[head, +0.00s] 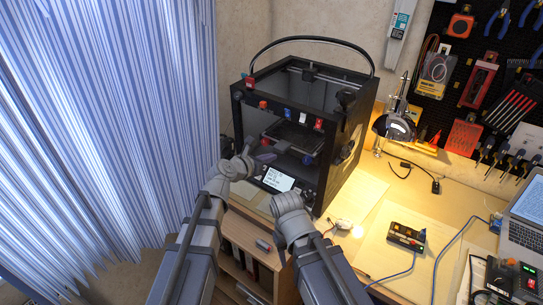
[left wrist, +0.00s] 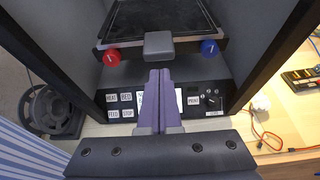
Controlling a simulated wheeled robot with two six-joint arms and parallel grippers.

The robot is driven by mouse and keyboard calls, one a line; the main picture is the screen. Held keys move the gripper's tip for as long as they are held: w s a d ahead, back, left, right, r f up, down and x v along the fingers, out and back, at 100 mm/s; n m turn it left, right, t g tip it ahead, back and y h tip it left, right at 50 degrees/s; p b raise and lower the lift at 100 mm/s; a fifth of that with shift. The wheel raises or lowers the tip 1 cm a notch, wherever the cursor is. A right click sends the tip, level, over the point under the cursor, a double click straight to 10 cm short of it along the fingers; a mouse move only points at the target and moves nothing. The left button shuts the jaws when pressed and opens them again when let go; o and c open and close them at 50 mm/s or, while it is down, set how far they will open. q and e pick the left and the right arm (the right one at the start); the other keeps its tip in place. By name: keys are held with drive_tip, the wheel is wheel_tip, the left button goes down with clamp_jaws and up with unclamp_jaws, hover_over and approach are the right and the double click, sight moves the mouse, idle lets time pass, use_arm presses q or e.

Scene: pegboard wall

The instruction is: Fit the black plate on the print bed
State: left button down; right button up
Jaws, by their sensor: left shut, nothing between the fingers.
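The black plate (left wrist: 150,18) lies in the printer at the top of the left wrist view, its far part cut off. It appears to lie on the print bed (head: 302,143); I cannot tell whether it is fully seated. A grey block (left wrist: 158,44) sits at the front middle, between a red knob (left wrist: 111,57) and a blue knob (left wrist: 209,47). My left gripper (left wrist: 159,72) is shut and empty, its purple fingers together just in front of the block. I cannot tell whether they touch it. In the head view this gripper (head: 266,157) is at the printer's open front.
The printer's black frame (head: 335,150) surrounds the bed on both sides. A control panel with a lit screen (head: 277,179) is below the opening. A lamp (head: 394,126), a small switch box (head: 406,236) and a laptop (head: 525,218) stand on the bench to the right.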

use_arm(q)
drive_tip(key=s+a, duration=0.3)
drive_tip(key=s, duration=0.2)
drive_tip(key=shift+a, duration=0.4)
idle(0.3)
drive_tip(key=s+a+f+m+g+y, duration=0.4)
drive_tip(key=s+a+f+m+g, duration=0.25)
drive_tip(key=m, duration=0.75)
drive_tip(key=s+a+f+m+g+y, duration=0.4)
drive_tip(key=s+a+f+m, duration=0.25)
drive_tip(key=s+m, duration=0.6)
drive_tip(key=s+d+r+m+p, duration=0.1)
drive_tip(key=d+m, duration=0.2)
drive_tip(key=d, duration=0.2)
drive_tip(key=s+d+r+m+y+p, duration=0.1)
drive_tip(key=s+d+m, duration=0.1)
drive_tip(key=d, duration=0.4)
drive_tip(key=shift+s+m+g, duration=0.25)
drive_tip(key=shift+m+g, duration=0.1)
drive_tip(key=shift+m, duration=0.2)
